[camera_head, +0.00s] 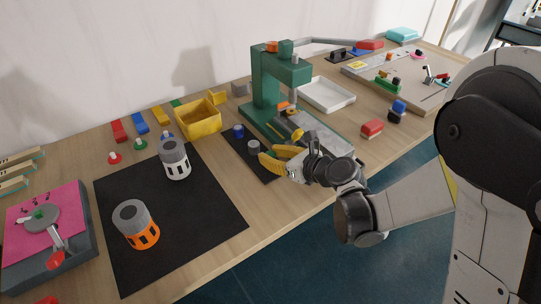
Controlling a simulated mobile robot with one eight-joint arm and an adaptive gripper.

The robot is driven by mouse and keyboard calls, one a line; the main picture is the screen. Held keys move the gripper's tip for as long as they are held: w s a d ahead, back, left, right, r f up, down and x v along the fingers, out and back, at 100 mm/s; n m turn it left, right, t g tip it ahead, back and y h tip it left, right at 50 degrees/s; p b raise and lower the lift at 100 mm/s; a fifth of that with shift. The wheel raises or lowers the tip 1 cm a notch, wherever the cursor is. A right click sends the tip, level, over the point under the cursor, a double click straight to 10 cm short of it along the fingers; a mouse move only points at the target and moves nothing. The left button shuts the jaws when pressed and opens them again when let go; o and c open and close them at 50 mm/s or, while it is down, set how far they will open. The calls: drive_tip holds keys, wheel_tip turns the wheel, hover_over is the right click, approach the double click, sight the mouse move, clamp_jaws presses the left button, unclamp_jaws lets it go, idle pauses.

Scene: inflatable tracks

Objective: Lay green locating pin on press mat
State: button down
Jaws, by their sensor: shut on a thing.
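My gripper (266,158) has yellow fingers and is low over the front edge of the dark press mat (236,146), in front of the green press. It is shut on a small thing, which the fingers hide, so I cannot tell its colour. A blue knob-like piece (238,130) and a grey one (253,145) stand at the mat. A small green-topped piece (140,145) stands at the back left, between a red one and a blue one. I cannot tell whether it is a locating pin.
The green press (267,90) stands close behind my gripper. A large black mat (190,220) holds a white-and-grey cylinder (175,160) and an orange-and-grey one (136,224). A yellow bin (198,120) and a white tray (327,95) stand behind. Bare table lies at front centre.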

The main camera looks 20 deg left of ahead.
drive_tip(key=shift+f, duration=0.2)
drive_tip(key=c, duration=1.2)
unclamp_jaws()
drive_tip(key=shift+r, duration=0.15)
drive_tip(key=shift+d+r, duration=0.1)
drive_tip(key=shift+r, duration=0.1)
drive_tip(key=s+d+r+n+h+p, duration=0.1)
drive_tip(key=s+d+r+n+h, duration=0.2)
drive_tip(key=s+d+n, duration=0.3)
drive_tip(key=s+d+r+n+h+p, duration=0.1)
drive_tip(key=s+d+r+n+h, duration=0.3)
drive_tip(key=d, duration=1.3)
drive_tip(key=s+d+r+n+h+p, duration=0.1)
drive_tip(key=s+d+r+n+h, duration=0.3)
drive_tip(key=s+d+n, duration=0.6)
drive_tip(key=shift+s+d+r+n+h+p, duration=0.15)
drive_tip(key=shift+d+n, duration=0.2)
drive_tip(key=shift+n, duration=0.8)
drive_tip(key=shift+w+d+r+n+h+p, duration=0.15)
drive_tip(key=shift+d+n, duration=0.15)
drive_tip(key=shift+n, duration=0.85)
